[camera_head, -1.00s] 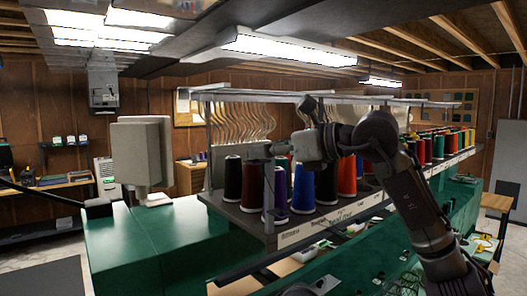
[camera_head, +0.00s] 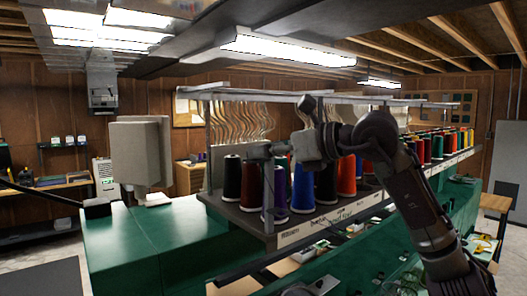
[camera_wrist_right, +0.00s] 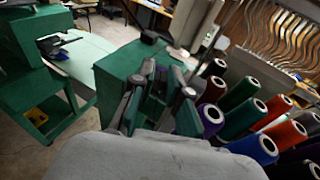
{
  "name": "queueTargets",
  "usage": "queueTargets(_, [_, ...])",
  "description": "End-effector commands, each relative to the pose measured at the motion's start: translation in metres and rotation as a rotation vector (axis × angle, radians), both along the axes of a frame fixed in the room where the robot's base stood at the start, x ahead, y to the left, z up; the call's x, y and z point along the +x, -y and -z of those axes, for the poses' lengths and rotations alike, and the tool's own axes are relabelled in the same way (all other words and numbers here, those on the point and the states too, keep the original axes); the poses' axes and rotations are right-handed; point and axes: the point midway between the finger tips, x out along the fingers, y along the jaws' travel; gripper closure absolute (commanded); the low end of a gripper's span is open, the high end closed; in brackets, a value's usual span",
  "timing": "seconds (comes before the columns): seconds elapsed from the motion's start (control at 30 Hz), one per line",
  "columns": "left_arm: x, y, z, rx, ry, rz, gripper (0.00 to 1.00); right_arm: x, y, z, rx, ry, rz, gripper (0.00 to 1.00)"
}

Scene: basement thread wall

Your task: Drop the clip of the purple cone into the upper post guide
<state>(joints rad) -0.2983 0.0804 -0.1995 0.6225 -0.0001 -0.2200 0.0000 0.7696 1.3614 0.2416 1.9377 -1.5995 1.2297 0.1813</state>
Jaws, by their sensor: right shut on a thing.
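The purple cone (camera_head: 280,188) stands at the front left of the cone shelf, partly hidden by a thin upright post (camera_head: 268,200). It also shows in the right wrist view (camera_wrist_right: 210,116), to the right of the fingers. My right gripper (camera_head: 255,151) points left, level with the upper part of that post and above the cone tops. In the right wrist view its fingers (camera_wrist_right: 152,92) are closed in on something small and dark, taken as the clip, which is hard to make out. The upper post guide is too small to tell apart. My left gripper is out of view.
Other cones, such as a black one (camera_head: 232,178) and a blue one (camera_head: 303,187), stand close below my right gripper. A metal rail (camera_head: 230,95) runs above them.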

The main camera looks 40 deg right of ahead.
Motion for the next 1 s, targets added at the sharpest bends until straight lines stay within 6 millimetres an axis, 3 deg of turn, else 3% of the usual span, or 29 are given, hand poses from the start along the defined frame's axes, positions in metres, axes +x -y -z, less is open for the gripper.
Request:
queueTargets(0.07, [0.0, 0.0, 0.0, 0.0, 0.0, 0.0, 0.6, 0.0, 0.0, 0.0, 0.0, 0.0, 0.0, 0.99])
queueTargets(0.1, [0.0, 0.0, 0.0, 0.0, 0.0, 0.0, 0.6, 0.0, 0.0, 0.0, 0.0, 0.0, 0.0, 0.81])
queueTargets(0.27, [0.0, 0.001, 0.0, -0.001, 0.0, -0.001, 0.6, 0.0, 0.0, 0.0, 0.0, 0.0, 0.001, 0.55])
queueTargets(0.8, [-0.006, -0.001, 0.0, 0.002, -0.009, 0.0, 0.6, -0.001, 0.002, -0.001, 0.0, 0.002, 0.004, 0.55])
queueTargets(1.0, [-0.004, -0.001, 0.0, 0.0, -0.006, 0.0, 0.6, -0.013, 0.004, -0.004, 0.001, 0.001, 0.002, 0.55])
